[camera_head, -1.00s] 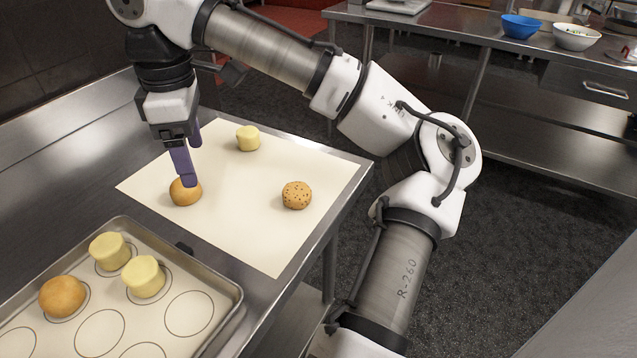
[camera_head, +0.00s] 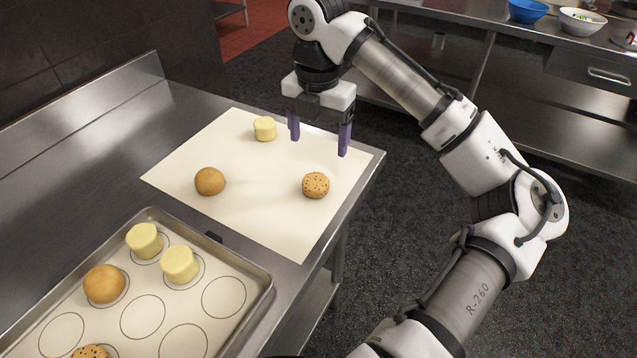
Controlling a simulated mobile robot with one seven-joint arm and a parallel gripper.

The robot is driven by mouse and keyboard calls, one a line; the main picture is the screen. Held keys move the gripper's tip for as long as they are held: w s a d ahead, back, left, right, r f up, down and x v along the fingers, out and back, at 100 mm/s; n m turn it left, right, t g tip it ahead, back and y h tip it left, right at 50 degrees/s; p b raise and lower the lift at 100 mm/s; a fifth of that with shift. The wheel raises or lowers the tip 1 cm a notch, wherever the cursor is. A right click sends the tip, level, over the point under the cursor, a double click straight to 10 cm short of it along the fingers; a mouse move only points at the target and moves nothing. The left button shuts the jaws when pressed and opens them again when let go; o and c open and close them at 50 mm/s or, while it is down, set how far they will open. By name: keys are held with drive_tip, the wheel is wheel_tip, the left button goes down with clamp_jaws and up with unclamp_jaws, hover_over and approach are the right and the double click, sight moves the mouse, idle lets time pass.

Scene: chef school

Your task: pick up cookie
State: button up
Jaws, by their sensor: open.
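A speckled cookie (camera_head: 316,185) lies on the right part of a cream paper sheet (camera_head: 250,215) on the steel table. A plain brown ball-shaped piece (camera_head: 210,181) lies on the left of the sheet. A pale yellow cylinder-shaped piece (camera_head: 265,128) lies near its back edge. My gripper (camera_head: 319,146) is open and empty, with its two purple fingers wide apart and pointing down. It hangs above the back right of the sheet, behind the speckled cookie in the picture and apart from all three pieces.
A baking tray (camera_head: 258,300) at the front left has printed circles. On it are a brown ball (camera_head: 104,284), two yellow pieces (camera_head: 180,264) and a speckled one (camera_head: 91,352), partly cut off. A raised metal back edge (camera_head: 90,110) runs along the table's left.

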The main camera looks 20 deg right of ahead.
hover_over(317, 178)
wheel_tip(317, 178, down, 4)
drive_tip(key=shift+w+d+f, duration=0.1)
drive_tip(key=shift+d+f, duration=0.05)
drive_tip(key=shift+f, duration=0.05)
drive_tip(key=shift+a+f+p, duration=0.2)
drive_tip(key=shift+f+p, duration=0.7)
drive_tip(key=shift+f, duration=2.05)
drive_tip(key=shift+c, duration=0.5)
drive_tip(key=c, duration=1)
